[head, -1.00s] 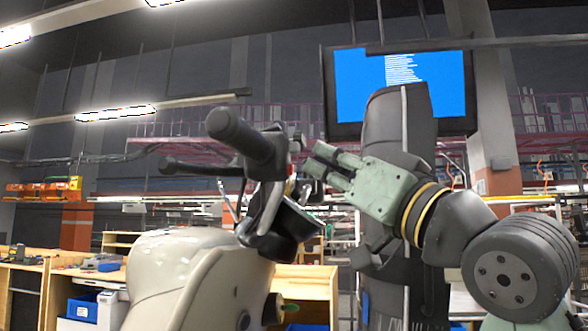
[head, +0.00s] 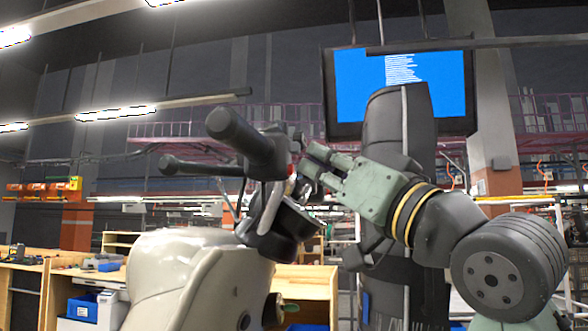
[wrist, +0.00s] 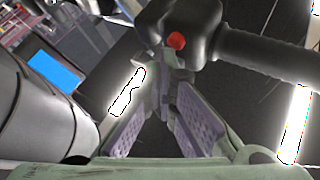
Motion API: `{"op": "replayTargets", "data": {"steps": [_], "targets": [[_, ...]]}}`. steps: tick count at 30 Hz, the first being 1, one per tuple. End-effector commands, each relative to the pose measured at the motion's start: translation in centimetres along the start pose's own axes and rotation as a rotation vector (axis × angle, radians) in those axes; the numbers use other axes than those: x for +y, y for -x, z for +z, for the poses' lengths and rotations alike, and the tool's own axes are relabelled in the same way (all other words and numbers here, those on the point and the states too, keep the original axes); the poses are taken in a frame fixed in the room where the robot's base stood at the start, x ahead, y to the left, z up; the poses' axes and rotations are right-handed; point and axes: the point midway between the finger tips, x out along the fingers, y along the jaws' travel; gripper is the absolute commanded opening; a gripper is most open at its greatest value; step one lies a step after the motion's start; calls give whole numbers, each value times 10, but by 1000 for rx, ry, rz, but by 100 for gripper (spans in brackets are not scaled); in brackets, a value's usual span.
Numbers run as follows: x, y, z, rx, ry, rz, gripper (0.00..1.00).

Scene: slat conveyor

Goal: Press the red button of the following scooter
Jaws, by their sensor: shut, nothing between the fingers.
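The scooter (head: 190,270) stands at the lower left of the head view, its cream body below dark handlebars. Its near black handlebar grip (head: 238,135) points up and left; the grip also crosses the upper right of the wrist view (wrist: 270,57). The red button (wrist: 177,40) shows clearly in the wrist view, on the dark switch housing beside the grip. In the head view only a small red spot shows near the housing. My green gripper (head: 312,163) is just right of the housing, shut and empty. In the wrist view its fingertips (wrist: 164,88) lie below the button; I cannot tell if they touch the housing.
A black mirror-like or gauge part (head: 282,228) hangs below the handlebar. A blue screen (head: 445,90) is mounted behind my arm. Workbenches with blue bins (head: 83,307) stand at the lower left.

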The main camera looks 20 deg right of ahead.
Motion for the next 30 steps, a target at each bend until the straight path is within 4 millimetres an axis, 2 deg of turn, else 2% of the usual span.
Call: {"op": "replayTargets", "data": {"steps": [30], "targets": [[-4,-6,4,0,1,-1,0]]}}
